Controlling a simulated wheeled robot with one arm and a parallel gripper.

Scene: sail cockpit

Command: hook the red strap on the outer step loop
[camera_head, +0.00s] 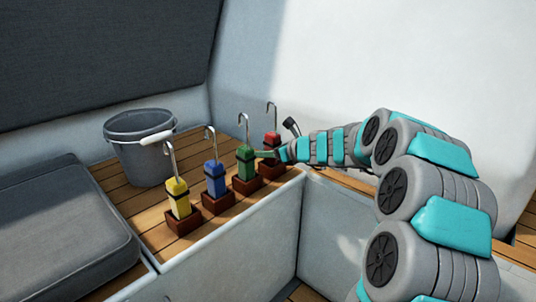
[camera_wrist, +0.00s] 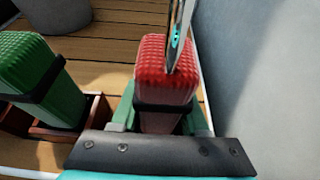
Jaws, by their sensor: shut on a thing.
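The red strap (camera_head: 271,138) is a bundled red block with a black band and a metal hook sticking up from its top. It stands at the right end of a row of straps, in or just above its brown holder (camera_head: 271,168). In the wrist view the red strap (camera_wrist: 165,80) is between the green fingers of my gripper (camera_wrist: 165,122), which is shut on it. In the head view my gripper (camera_head: 272,154) reaches it from the right. I cannot tell whether the strap is lifted. I cannot make out the outer step loop in either view.
Green (camera_head: 246,160), blue (camera_head: 215,178) and yellow (camera_head: 178,198) hooked straps stand in brown holders to the left. A grey bucket (camera_head: 130,165) is behind them, and a dark cushion (camera_head: 60,220) is at left. A pale wall (camera_head: 340,60) rises close behind the red strap.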

